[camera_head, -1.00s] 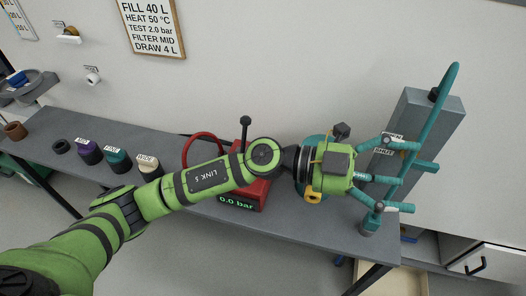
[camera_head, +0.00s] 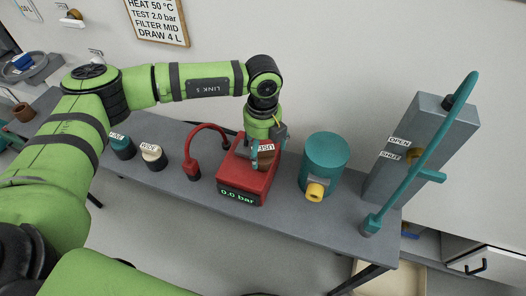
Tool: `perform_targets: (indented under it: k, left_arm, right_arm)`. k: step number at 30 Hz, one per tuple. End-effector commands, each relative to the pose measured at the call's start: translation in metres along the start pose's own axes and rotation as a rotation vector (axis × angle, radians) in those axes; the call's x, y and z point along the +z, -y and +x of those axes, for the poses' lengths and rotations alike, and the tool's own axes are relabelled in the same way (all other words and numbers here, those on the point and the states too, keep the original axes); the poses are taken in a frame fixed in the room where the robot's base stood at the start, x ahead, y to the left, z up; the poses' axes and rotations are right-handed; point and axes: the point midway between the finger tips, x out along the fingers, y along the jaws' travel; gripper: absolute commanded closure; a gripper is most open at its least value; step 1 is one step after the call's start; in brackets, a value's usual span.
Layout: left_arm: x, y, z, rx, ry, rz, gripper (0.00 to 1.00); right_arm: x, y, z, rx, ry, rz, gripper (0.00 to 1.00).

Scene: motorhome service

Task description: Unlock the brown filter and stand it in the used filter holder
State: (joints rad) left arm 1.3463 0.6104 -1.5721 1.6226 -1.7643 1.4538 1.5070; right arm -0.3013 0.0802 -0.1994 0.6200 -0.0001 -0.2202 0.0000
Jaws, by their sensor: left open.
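A small brown cup-like piece (camera_head: 22,111) shows at the far left, partly cut by my arm; I cannot tell if it is the brown filter or its holder. A brownish-gold part (camera_head: 413,155) sits on the grey upright block (camera_head: 425,140) beside labels OPEN and SHUT, partly behind a teal pipe. My left gripper (camera_head: 264,160) points down, open, at the red pump box (camera_head: 242,183) with the 0.0 bar display. Its fingers overlap the box's top in view; contact is unclear. I see nothing held. My right gripper is out of view.
A teal canister (camera_head: 325,160) with a yellow outlet stands right of the red box. A red hose (camera_head: 190,160) arches at its left. Teal and cream filters (camera_head: 153,157) stand farther left. My arm covers the bench's left part. The front bench strip is clear.

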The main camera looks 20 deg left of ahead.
Motion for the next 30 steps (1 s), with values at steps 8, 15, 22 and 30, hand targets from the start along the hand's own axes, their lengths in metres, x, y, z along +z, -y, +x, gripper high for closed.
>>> perform_targets:
  k: [8,15,22,30]
  left_arm:
    - [0.0,0.0,0.027,-0.001,-0.002,0.001,0.12]
    - [0.0,0.0,0.028,-0.002,-0.002,0.001,0.32]
    - [0.0,0.0,0.028,-0.002,-0.002,0.001,0.76]
    - [0.0,0.0,0.027,-0.002,-0.002,0.001,0.81]
  right_arm:
    - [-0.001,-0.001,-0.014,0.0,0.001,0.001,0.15]
    - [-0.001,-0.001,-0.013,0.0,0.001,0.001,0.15]
    - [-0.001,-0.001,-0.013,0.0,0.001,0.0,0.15]
    - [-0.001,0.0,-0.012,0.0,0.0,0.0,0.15]
